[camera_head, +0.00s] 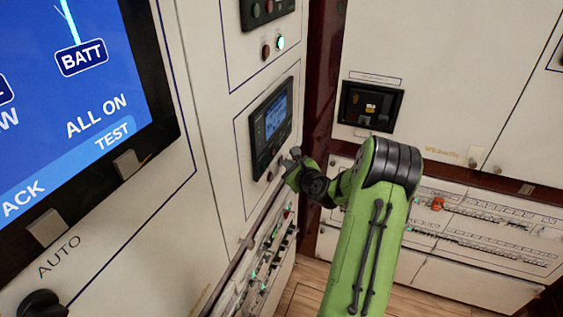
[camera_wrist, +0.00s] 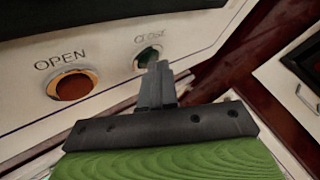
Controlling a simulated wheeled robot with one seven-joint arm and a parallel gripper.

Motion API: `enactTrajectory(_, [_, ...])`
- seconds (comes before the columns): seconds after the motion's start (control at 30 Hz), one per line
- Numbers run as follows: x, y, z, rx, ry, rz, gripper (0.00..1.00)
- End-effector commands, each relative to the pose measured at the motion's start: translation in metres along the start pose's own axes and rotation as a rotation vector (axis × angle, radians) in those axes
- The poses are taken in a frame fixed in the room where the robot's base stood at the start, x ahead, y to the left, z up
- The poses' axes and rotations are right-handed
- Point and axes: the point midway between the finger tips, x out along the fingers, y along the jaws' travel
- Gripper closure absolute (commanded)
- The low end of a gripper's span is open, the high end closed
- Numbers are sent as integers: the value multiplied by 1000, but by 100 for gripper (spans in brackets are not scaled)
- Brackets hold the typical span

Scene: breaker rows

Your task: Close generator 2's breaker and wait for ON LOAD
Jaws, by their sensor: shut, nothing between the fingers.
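The green CLOSE button (camera_wrist: 148,57) and the red-orange OPEN button (camera_wrist: 73,85) sit side by side on a pale panel in the wrist view. My gripper (camera_wrist: 160,70) is shut and empty. Its tips are just at the lower right of the CLOSE button and cover part of its edge; I cannot tell whether they touch it. In the head view my gripper (camera_head: 291,158) is at the lower right of a panel with a small lit blue screen (camera_head: 276,117). The screen's text is too small to read, and no generator number is legible.
A large blue screen (camera_head: 60,90) with BATT, ALL ON and TEST fills the left. A lower panel of small switches (camera_head: 268,255) and right-hand cabinets (camera_head: 480,70) flank my arm.

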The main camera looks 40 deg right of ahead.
Motion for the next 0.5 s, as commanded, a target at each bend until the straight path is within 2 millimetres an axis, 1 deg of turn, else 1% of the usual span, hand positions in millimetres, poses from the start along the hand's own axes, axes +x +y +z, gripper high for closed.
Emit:
enactTrajectory(0.33, [-10, -7, -8, 1, -1, 1, 100])
enactTrajectory(0.5, [-12, -8, -8, 0, -1, 1, 100])
